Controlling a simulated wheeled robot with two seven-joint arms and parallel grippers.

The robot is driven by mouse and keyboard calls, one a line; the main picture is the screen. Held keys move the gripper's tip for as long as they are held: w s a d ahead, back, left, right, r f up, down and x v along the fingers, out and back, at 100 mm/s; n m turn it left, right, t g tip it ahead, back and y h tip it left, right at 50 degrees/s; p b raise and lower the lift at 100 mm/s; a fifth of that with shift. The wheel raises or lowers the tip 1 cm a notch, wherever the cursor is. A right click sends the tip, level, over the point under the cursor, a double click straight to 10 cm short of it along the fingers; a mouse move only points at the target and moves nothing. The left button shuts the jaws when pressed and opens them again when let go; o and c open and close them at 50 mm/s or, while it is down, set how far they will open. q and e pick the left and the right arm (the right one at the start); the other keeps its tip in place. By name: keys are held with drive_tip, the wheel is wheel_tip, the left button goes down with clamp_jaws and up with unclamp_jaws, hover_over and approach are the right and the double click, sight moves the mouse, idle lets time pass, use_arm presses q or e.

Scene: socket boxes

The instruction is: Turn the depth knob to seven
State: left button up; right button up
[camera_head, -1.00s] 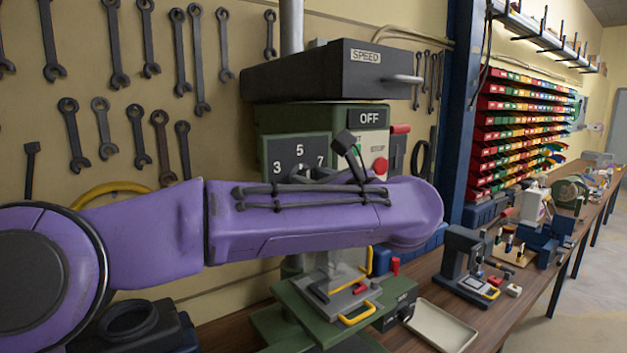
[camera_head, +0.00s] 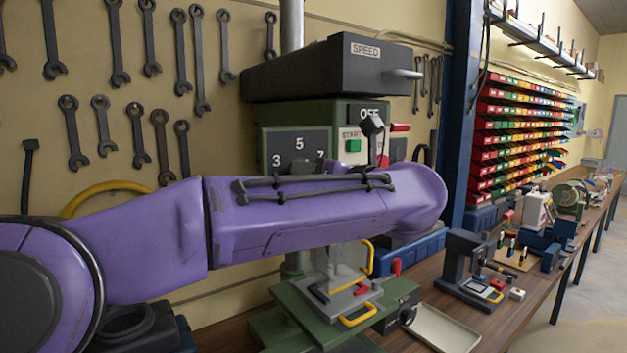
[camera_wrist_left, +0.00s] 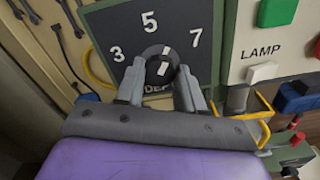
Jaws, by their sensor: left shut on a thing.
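The depth knob (camera_wrist_left: 158,58) is a round dark knob on a dark dial plate (camera_wrist_left: 103,22) with white numbers 3, 5 and 7. Its white mark points upward between 5 and 7 in the left wrist view. My left gripper (camera_wrist_left: 160,70) is shut on the knob, one grey finger on each side. The lower part of the knob and the lettering under it are partly covered. In the head view the dial plate (camera_head: 284,144) shows above my purple forearm, which hides most of the knob and gripper. My right gripper is not in view.
The green drill press has a START button (camera_head: 353,146) and a lamp switch (camera_wrist_left: 262,72) right of the dial. The black SPEED housing (camera_head: 320,72) juts out above. A grey tray (camera_head: 440,327) and a small machine (camera_head: 470,270) stand on the bench to the right.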

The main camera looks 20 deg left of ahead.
use_arm(q)
drive_tip(key=m, duration=0.5)
drive_tip(key=shift+r, duration=0.15)
idle(0.3)
drive_tip(key=o, duration=1)
drive_tip(key=shift+d, duration=0.1)
drive_tip(key=shift+o, duration=0.2)
drive_tip(key=shift+d, duration=0.1)
drive_tip(key=b+v, duration=0.4)
drive_tip(key=v, duration=0.6)
drive_tip(key=shift+s, duration=0.15)
